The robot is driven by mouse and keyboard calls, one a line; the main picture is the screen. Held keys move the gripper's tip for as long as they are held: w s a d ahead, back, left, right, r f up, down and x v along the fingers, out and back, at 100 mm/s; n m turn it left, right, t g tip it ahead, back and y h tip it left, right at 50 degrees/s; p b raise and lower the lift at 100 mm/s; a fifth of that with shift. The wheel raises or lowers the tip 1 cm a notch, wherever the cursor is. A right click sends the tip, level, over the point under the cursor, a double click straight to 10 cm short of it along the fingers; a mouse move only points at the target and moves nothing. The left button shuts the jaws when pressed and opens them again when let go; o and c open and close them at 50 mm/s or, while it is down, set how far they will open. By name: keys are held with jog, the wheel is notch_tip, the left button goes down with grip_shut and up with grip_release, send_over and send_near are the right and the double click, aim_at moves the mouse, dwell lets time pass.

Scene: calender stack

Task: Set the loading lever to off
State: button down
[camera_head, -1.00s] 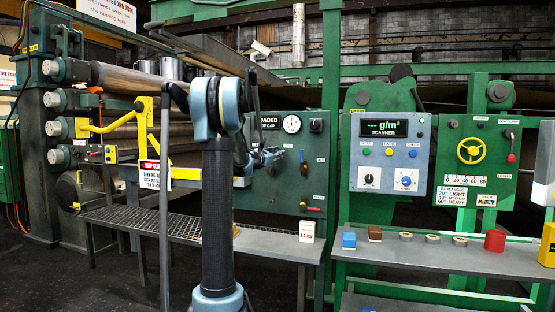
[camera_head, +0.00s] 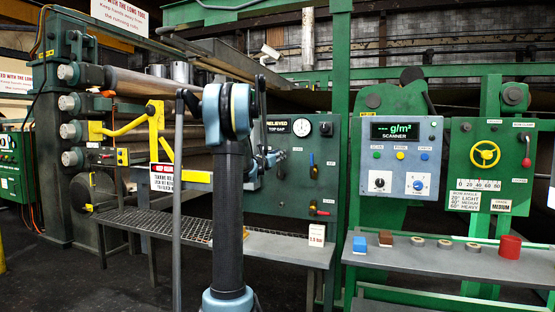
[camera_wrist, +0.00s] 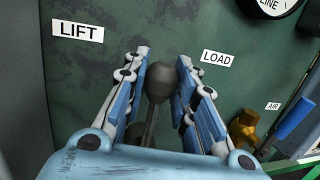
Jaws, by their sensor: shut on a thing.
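The loading lever (camera_wrist: 152,112) is a dark grey rod with a ball knob, in the middle of the wrist view. It stands between the LIFT label (camera_wrist: 77,31) and the LOAD label (camera_wrist: 216,57), with its knob nearer LOAD. My gripper (camera_wrist: 163,57) is shut on the lever, one blue-and-grey finger on each side of the knob. In the head view my arm hides the lever and most of the gripper, in front of the green control panel (camera_head: 300,195). The display on that panel (camera_head: 277,127) reads RELIEVED, TOP GAP, partly covered.
A blue-handled AIR valve (camera_wrist: 293,118) sits right of the gripper. The scanner panel (camera_head: 400,155) and a yellow handwheel (camera_head: 485,153) are further right. A grey shelf (camera_head: 440,262) holds several small items. A perforated bench (camera_head: 190,228) runs below the rolls.

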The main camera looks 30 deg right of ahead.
jog(key=c, duration=1.3)
grip_release()
jog(key=v, duration=1.2)
